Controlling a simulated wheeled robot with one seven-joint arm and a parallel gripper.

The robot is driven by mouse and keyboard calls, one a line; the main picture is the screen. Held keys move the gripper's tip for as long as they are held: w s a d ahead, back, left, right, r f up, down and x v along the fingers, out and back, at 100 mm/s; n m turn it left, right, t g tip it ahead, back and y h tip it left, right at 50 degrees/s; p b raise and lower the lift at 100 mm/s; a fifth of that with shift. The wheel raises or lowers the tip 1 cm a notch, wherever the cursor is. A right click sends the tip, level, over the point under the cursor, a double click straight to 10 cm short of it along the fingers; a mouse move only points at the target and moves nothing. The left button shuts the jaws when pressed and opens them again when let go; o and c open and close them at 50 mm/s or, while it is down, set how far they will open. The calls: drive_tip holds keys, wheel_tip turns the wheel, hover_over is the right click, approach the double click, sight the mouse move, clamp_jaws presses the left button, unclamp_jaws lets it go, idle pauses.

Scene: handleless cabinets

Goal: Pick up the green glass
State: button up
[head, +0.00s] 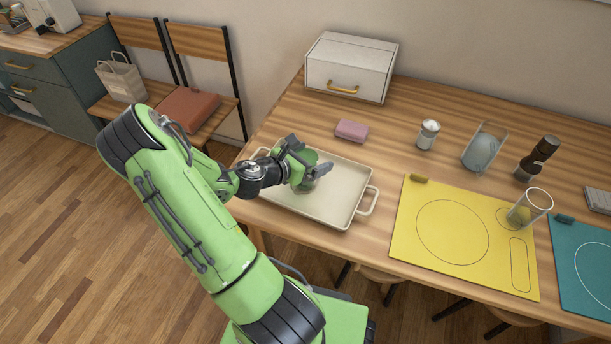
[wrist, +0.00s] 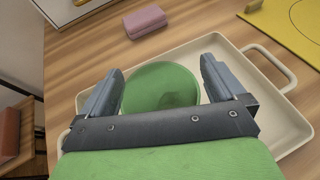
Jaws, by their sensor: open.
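The green glass (head: 309,172) stands on the cream tray (head: 340,211) on the wooden table. In the wrist view the green glass (wrist: 160,86) shows from above as a round green shape between the two fingers. My gripper (head: 308,166) is open, with one finger on each side of the glass. In the wrist view, gaps show between the glass and the fingers of my gripper (wrist: 158,85), wider on the right. The near side of the glass is hidden behind the gripper body in the wrist view.
A pink block (head: 352,130) lies behind the tray, and a white drawer box (head: 350,68) stands at the back. A yellow mat (head: 419,263) with a clear glass (head: 531,207) lies right of the tray. A shaker (head: 428,134) stands farther back. The tray's right side is bare.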

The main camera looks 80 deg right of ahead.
drive_tip(key=shift+r, duration=0.1)
drive_tip(key=shift+r, duration=0.1)
drive_tip(key=c, duration=1.5)
